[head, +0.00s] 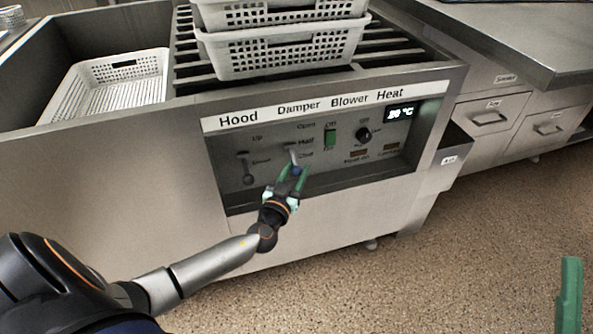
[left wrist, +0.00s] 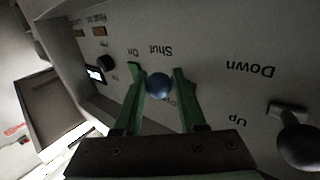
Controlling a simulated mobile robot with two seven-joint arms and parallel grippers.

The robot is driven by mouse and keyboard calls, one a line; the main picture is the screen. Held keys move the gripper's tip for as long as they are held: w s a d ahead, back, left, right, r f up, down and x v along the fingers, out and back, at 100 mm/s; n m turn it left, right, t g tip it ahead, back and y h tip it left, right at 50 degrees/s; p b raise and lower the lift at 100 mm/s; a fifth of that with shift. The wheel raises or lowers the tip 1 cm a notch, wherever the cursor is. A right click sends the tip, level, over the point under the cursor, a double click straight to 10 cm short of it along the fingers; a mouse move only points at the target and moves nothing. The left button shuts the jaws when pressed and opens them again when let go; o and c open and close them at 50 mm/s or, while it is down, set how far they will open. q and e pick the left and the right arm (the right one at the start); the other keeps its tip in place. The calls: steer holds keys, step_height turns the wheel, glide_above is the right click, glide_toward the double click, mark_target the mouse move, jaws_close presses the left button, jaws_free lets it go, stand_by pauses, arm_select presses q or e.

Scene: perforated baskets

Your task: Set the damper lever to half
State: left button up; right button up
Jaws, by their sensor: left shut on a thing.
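The damper lever (head: 293,156) is on the control panel under the word Damper, beside the marks Open, Half and Shut. Its blue knob (head: 296,170) is low, at about the Shut mark. My left gripper (head: 288,174) is shut on this knob, with a green finger on each side. In the left wrist view the blue knob (left wrist: 159,86) sits between the fingers, and part of the Shut label shows beyond it. A green finger of my right gripper (head: 570,295) shows at the lower right, away from the panel; its opening cannot be seen.
The hood lever (head: 247,168) is left of the damper lever, close to my left gripper. The green blower switch (head: 330,139), heat knob (head: 363,134) and lit display (head: 401,114) are to the right. White perforated baskets (head: 285,53) stand on the machine's top. Floor in front is clear.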

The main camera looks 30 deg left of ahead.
arm_select(q)
jaws_close()
steer(key=shift+d, duration=0.1)
stand_by(0.8)
